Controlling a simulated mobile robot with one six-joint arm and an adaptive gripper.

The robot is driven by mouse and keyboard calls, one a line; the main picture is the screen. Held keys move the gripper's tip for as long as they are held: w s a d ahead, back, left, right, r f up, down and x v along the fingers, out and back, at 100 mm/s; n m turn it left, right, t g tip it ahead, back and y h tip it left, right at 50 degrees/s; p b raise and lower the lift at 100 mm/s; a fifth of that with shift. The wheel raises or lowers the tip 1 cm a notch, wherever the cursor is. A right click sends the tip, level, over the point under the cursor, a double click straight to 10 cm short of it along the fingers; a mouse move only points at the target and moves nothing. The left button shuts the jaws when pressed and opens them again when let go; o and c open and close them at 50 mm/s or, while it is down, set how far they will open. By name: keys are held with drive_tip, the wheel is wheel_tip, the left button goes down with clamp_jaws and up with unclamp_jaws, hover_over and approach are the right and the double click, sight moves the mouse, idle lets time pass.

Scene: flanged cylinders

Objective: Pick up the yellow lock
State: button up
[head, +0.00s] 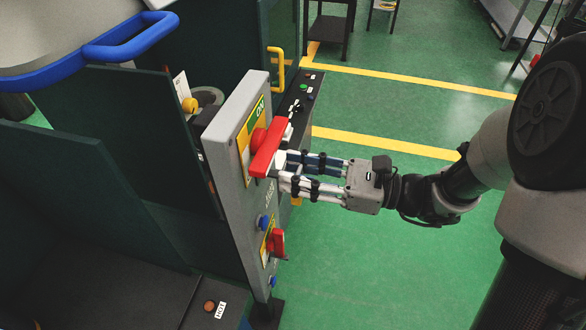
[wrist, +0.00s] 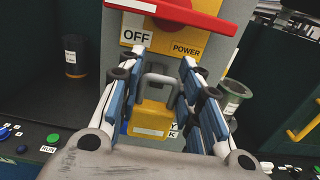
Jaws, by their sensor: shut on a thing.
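The yellow lock (wrist: 152,120) with its grey shackle shows in the wrist view between my two fingers, in front of the grey panel. My gripper (wrist: 162,62) is shut on the yellow lock, with a finger on either side of it. In the head view my gripper (head: 284,172) reaches left to the upright grey panel, just below the red switch handle. The fingers mostly hide the lock there. A small yellow patch shows under them, and I cannot tell whether it is the lock.
The grey panel (head: 233,190) carries a large red handle (head: 266,150) above and a smaller red handle (head: 277,241) below. Blue knobs stick out near the lower one. A black console (head: 298,100) stands behind. Green floor (head: 400,270) is open to the right.

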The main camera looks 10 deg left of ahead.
drive_tip(key=shift+s+d+r+p, duration=0.15)
drive_tip(key=shift+d+p, duration=0.1)
drive_tip(key=shift+d, duration=0.6)
drive_tip(key=shift+d+r+p, duration=0.15)
drive_tip(key=shift+d+p, duration=0.1)
drive_tip(key=shift+d, duration=0.55)
drive_tip(key=shift+s+d+r+p, duration=0.15)
drive_tip(key=shift+d+p, duration=0.1)
drive_tip(key=shift+d, duration=0.6)
drive_tip(key=shift+w, duration=0.1)
